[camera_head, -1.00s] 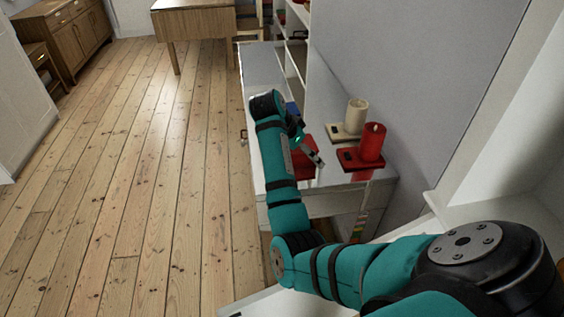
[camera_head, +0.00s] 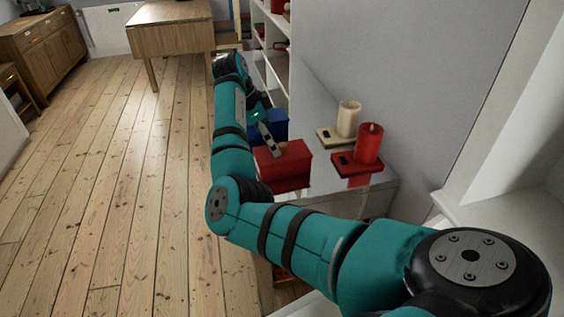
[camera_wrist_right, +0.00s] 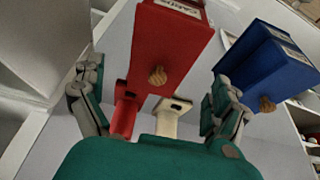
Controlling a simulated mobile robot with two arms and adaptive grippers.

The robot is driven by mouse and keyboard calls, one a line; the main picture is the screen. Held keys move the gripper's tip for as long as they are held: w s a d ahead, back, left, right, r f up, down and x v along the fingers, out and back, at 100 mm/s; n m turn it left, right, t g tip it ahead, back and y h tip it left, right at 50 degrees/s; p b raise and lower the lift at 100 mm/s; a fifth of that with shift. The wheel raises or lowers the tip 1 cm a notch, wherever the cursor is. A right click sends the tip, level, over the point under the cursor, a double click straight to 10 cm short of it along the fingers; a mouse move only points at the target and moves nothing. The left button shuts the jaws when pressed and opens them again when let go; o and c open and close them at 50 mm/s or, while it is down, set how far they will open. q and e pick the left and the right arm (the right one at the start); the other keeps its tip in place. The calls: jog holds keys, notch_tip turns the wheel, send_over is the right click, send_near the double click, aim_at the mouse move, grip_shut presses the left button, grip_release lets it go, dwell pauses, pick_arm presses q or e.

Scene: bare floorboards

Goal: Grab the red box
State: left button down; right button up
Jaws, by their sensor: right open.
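The red box (camera_head: 283,167) sits on the white cabinet in the head view, partly behind my right arm. In the right wrist view the red box (camera_wrist_right: 168,50) shows a round wooden knob and a label, and appears between the two spread fingers. My right gripper (camera_wrist_right: 157,85) is open and empty. In the head view my right gripper (camera_head: 268,138) is at the far side of the red box, between it and the blue box; I cannot tell whether it touches. My left gripper is in neither view.
A blue box (camera_head: 275,126) stands just behind the red one, also in the wrist view (camera_wrist_right: 268,65). A red candle (camera_head: 369,143) and a cream candle (camera_head: 348,119) stand on holders to the right. A wall and shelves (camera_head: 272,55) border the cabinet; the floor at left is clear.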

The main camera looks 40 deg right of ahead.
aim_at(283, 154)
jog(key=x, duration=0.3)
jog(key=shift+d+p+x, duration=0.15)
jog(key=shift+x, duration=1.2)
jog(key=shift+d+p+x, duration=0.15)
jog(key=shift+x, duration=1.2)
jog(key=shift+r, duration=0.15)
jog(key=c, duration=1)
